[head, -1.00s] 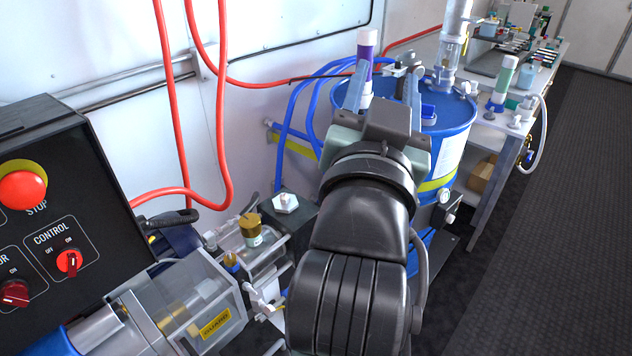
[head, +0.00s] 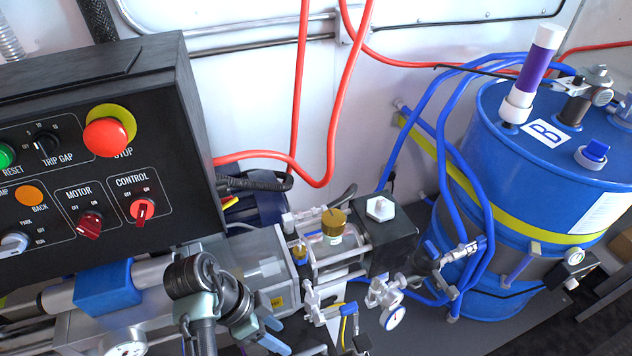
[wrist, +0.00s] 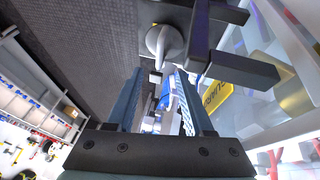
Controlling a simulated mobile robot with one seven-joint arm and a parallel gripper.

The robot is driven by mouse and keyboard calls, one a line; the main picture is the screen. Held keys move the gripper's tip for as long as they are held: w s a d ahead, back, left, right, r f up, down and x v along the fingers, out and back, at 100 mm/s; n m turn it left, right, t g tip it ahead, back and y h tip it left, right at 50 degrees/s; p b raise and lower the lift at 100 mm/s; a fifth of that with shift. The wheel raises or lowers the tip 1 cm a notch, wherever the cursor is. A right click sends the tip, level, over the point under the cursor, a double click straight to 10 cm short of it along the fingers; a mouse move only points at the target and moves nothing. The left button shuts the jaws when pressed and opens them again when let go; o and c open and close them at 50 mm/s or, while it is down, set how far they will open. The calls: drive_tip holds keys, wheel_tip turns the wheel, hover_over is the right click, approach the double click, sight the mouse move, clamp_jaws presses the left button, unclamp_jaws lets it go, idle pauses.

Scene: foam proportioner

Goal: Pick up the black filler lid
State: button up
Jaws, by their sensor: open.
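I cannot single out a black filler lid with certainty in either view. My gripper (head: 284,337) is low in the head view, in front of the clear-guarded pump unit and below the control panel. Its two blue-grey fingers point right and stand apart with nothing visible between them. In the wrist view my gripper (wrist: 160,76) is open. Between and beyond its fingers are small blue and white parts that are too small to name. A grey rounded knob (wrist: 163,42) on a dark block lies just past the fingertips.
The control box (head: 100,150) with a red stop button stands at left. A blue drum (head: 490,170) stands at right, with a purple-and-white tube (head: 533,75) on top. A black block (head: 388,240) with a white hexagonal fitting is at centre. Red and blue hoses hang behind.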

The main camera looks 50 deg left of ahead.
sight(304, 352)
drive_tip(key=x, duration=1.2)
drive_tip(key=shift+d+f+b, duration=0.1)
drive_tip(key=shift+f+b, duration=0.05)
drive_tip(key=shift+b, duration=0.15)
drive_tip(key=shift+c, duration=0.2)
clamp_jaws()
